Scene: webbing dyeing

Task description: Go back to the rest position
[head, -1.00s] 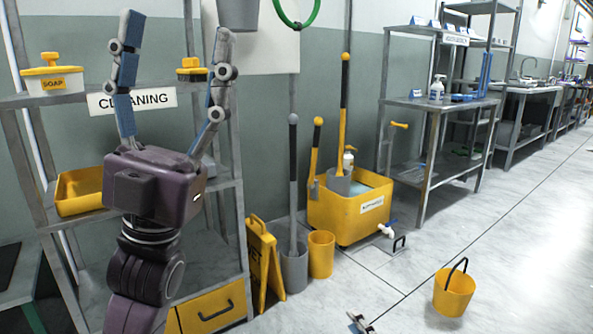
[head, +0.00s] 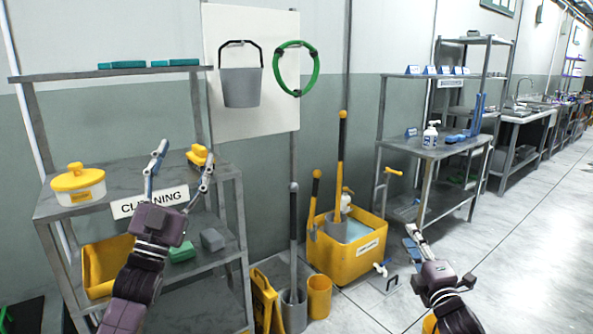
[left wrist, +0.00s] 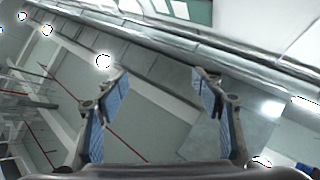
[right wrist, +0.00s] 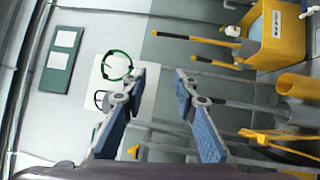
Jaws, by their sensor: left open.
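My left gripper (head: 180,166) is open and empty, in front of the shelf with the CLEANING sign (head: 150,196). In the left wrist view its two blue-padded fingers (left wrist: 160,85) are wide apart with nothing between them. My right gripper (head: 411,238) is over the floor at the lower right of the head view. In the right wrist view its fingers (right wrist: 160,75) are spread apart and hold nothing.
A yellow soap tub (head: 80,186), a yellow bin (head: 103,258) and sponges (head: 212,239) are on the shelf. A yellow tub (head: 345,262) with tools stands on the floor. The right floor is open.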

